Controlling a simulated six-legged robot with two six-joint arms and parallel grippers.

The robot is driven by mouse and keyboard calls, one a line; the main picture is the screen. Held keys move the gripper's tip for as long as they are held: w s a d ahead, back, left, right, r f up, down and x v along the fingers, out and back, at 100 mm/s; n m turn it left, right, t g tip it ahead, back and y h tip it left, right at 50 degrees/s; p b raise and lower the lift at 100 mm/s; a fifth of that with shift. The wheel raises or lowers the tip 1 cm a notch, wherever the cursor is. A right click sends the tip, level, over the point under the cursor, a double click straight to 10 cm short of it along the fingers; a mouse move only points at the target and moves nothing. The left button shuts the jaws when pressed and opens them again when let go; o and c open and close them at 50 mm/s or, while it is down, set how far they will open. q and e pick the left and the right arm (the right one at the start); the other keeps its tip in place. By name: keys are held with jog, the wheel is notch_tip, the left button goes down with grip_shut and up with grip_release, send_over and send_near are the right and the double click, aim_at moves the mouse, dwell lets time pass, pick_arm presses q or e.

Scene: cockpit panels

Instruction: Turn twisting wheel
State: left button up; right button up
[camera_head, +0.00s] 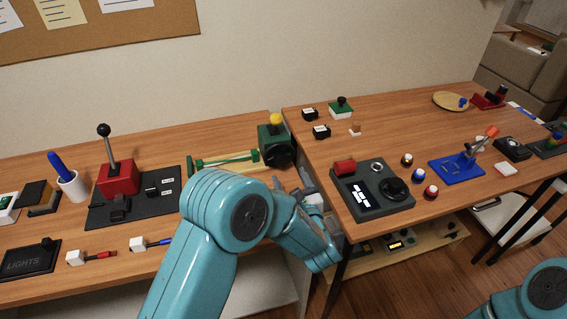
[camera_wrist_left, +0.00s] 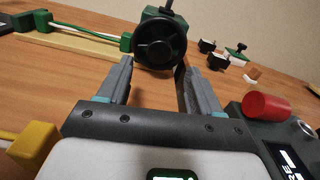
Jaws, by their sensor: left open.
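A black round wheel (camera_head: 279,156) is on the front of a green box (camera_head: 268,138) with a yellow top, at the right end of the left table. In the left wrist view the wheel (camera_wrist_left: 160,40) faces me, straight ahead. My left gripper (camera_wrist_left: 155,68) is open, with one finger on each side below the wheel; nothing shows between them. In the head view the left gripper (camera_head: 309,188) is in front of the wheel, near the gap between the tables, partly hidden by my arm. My right gripper is out of view; only part of that arm shows.
A green-framed slider (camera_head: 222,162) is left of the box. A dark panel (camera_head: 371,190) with a red cylinder (camera_head: 344,167) and a black dial is close on the right table. A lever (camera_head: 105,148) on a red box stands further left. A yellow block (camera_wrist_left: 34,143) is in the wrist view.

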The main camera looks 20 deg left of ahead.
aim_at(282, 162)
pick_arm(q)
jog(key=x, duration=0.6)
jog(key=c, duration=1.1)
